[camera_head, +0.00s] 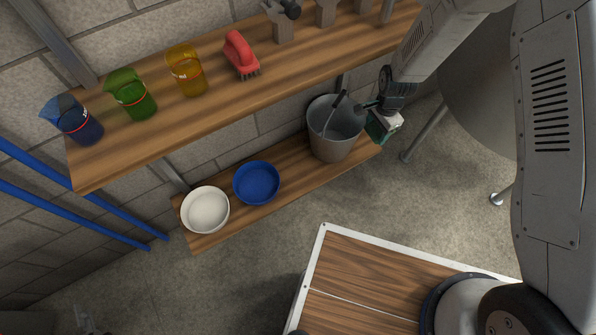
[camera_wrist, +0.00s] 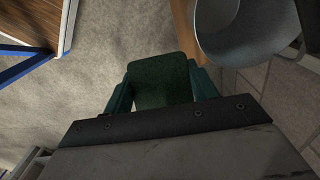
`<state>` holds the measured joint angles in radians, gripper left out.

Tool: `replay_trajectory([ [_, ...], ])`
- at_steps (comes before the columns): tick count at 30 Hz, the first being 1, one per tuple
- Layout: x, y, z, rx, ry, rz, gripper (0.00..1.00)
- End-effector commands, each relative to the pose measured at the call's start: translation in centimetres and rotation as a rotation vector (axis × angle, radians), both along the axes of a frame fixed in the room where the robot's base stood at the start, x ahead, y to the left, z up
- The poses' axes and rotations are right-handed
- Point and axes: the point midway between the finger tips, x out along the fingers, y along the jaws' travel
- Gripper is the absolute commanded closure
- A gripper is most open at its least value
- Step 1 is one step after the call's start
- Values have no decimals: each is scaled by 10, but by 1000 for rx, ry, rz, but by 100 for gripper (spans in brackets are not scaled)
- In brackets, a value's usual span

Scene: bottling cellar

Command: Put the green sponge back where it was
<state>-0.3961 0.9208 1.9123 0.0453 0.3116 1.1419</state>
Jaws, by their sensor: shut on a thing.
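The green sponge (camera_wrist: 160,78) is between the two jaws of my gripper (camera_wrist: 162,92) in the wrist view, with its broad dark green face showing. My gripper is shut on it. In the head view my gripper (camera_head: 384,123) hangs just right of the grey bucket, by the right end of the lower shelf. Only a small green patch shows there, and I cannot tell sponge from jaw. In the wrist view there is floor around the sponge, with the shelf edge to its right. I cannot tell its height over the shelf.
The lower wooden shelf (camera_head: 297,178) holds a white bowl (camera_head: 205,210), a blue bowl (camera_head: 257,182) and the grey bucket (camera_head: 333,140), which stands close to my gripper. The upper shelf (camera_head: 150,148) overhangs with coloured jugs and a red brush (camera_head: 240,53). Bare shelf shows between blue bowl and bucket.

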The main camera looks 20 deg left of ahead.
Motion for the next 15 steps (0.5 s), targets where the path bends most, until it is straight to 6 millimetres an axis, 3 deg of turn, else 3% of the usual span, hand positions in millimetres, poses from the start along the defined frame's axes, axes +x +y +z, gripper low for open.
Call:
replay_trajectory([
  [1,-11,18,-19,22,28,-67,79],
  [6,-34,60,-60,101,79,-266,79],
  [15,-63,98,-109,204,119,-490,79],
])
